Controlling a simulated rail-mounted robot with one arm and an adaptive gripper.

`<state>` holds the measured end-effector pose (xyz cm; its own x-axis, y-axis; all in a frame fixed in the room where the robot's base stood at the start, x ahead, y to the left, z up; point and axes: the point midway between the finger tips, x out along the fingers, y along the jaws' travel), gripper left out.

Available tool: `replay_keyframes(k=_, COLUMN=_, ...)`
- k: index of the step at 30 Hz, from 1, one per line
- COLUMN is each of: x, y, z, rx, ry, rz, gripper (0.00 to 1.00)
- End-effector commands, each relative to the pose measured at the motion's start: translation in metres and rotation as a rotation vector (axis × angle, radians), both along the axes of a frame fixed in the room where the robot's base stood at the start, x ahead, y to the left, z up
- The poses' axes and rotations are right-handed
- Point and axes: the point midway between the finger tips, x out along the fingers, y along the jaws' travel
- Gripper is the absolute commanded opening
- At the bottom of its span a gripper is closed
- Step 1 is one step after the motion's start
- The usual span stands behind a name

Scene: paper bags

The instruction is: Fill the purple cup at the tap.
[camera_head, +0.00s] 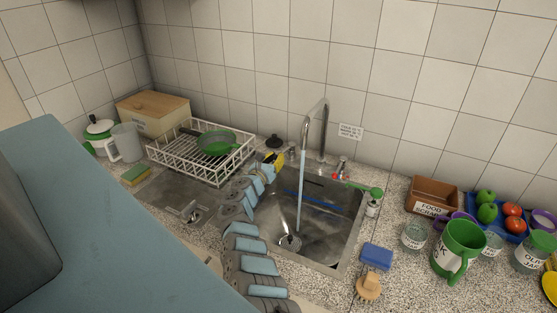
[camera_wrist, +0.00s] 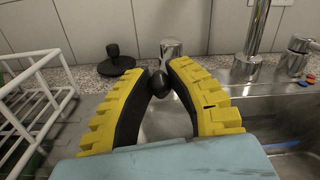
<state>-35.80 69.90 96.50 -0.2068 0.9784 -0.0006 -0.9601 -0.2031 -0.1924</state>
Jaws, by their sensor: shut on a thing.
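My gripper (camera_head: 277,158) is at the back left corner of the sink, left of the tap (camera_head: 324,130). In the wrist view its yellow fingers are closed on a small black knob (camera_wrist: 159,83), in front of a short chrome post (camera_wrist: 171,48). A pale blue stream of water (camera_head: 302,180) falls from the tap into the sink (camera_head: 325,235). A purple item (camera_head: 460,217) shows partly behind a green mug on the right counter. Another purple-rimmed vessel (camera_head: 543,219) stands at the far right. I cannot tell which is the purple cup.
A white dish rack (camera_head: 203,152) with a green pan is left of the sink. A blue sponge (camera_head: 377,256) and brush (camera_head: 368,288) lie to its right. The green mug (camera_head: 459,247), glass jars and a brown box (camera_head: 433,194) crowd the right counter.

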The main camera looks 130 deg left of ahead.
Motion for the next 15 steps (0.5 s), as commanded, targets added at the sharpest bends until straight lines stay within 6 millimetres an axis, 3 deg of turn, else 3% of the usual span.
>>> replay_keyframes(k=2, x=-0.0069, y=-0.0031, z=0.0108, rx=0.015, ry=0.004, rz=0.010, gripper=0.00)
replay_keyframes(k=3, x=-0.0072, y=-0.0033, z=0.0107, rx=0.015, ry=0.004, rz=0.010, gripper=0.27)
replay_keyframes(k=6, x=-0.0064, y=-0.0031, z=0.0086, rx=0.012, ry=0.003, rz=0.010, gripper=0.53)
replay_keyframes(k=15, x=-0.0029, y=-0.0015, z=0.0035, rx=0.005, ry=0.001, rz=0.005, gripper=0.53)
